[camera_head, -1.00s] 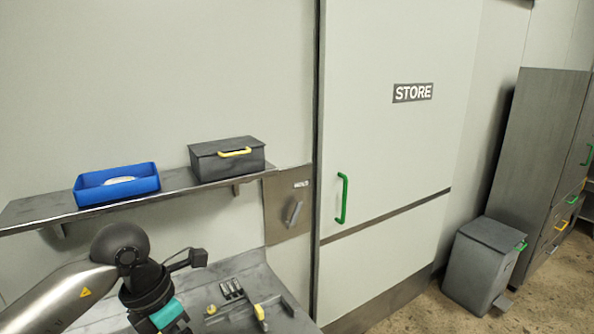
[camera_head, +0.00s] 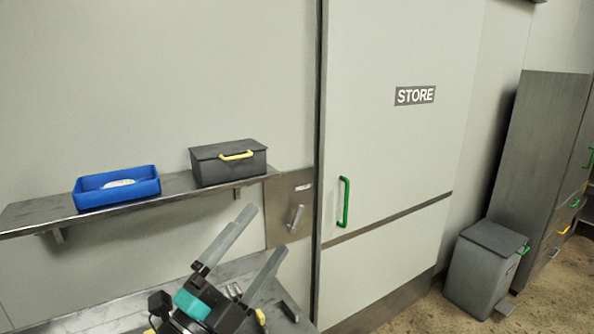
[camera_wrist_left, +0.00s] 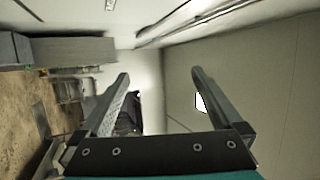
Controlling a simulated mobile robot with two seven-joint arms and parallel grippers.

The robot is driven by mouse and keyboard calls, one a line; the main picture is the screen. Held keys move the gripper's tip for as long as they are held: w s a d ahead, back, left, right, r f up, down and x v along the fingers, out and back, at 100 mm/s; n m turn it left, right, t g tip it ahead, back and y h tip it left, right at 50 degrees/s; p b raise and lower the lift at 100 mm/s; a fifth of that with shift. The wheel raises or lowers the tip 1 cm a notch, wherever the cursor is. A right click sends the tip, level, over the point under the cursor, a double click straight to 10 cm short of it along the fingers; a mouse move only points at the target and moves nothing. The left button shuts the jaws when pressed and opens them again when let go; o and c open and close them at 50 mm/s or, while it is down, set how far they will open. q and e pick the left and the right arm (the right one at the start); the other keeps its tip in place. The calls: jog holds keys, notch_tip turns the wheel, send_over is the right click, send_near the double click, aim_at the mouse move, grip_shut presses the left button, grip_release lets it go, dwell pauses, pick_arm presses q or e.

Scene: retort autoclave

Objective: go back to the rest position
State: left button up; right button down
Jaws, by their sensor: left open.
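My left gripper (camera_head: 262,238) is in the lower middle of the head view, above the steel bench and in front of the wall. Its two grey fingers are spread apart and point up and to the right, with nothing between them. In the left wrist view the same gripper (camera_wrist_left: 158,82) is open and empty. My right gripper is not in the head view.
A steel shelf (camera_head: 28,216) on the wall holds a blue tray (camera_head: 115,198) and a dark lidded box (camera_head: 230,170). The steel bench (camera_head: 90,322) lies below. A store door (camera_head: 390,180) with a green handle (camera_head: 343,203) and a grey bin (camera_head: 478,268) stand right.

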pick_arm(q)
jog(key=s+a+f+n+g+y, duration=0.1)
jog(key=a+f+n+g+y, duration=0.2)
jog(key=a+f+n+y, duration=1.2)
jog(key=s+d+f+n+g+h, duration=0.1)
jog(key=s+d+f+n+g, duration=0.15)
jog(key=s+f+g, duration=0.55)
jog(key=s+d+f+n+g+h, duration=0.1)
jog(key=s+d+f+n+g, duration=0.3)
jog(key=s+f, duration=0.7)
notch_tip(320, 180, down, 29)
jog(key=s+a+g+b, duration=0.2)
jog(key=s+b, duration=0.1)
jog(key=b, duration=0.8)
jog(key=s+a+f+b, duration=0.1)
jog(key=s+f+b, duration=0.3)
jog(key=f, duration=0.5)
jog(key=s+a+f+b, duration=0.1)
jog(key=s+f+b, duration=0.3)
jog(key=f, duration=0.5)
jog(key=s+a+f+m+g+b, duration=0.1)
jog(key=s+f+b, duration=0.3)
jog(key=s+f, duration=0.3)
notch_tip(320, 180, down, 2)
jog(key=shift+s+f, duration=0.15)
jog(key=shift+f, duration=0.1)
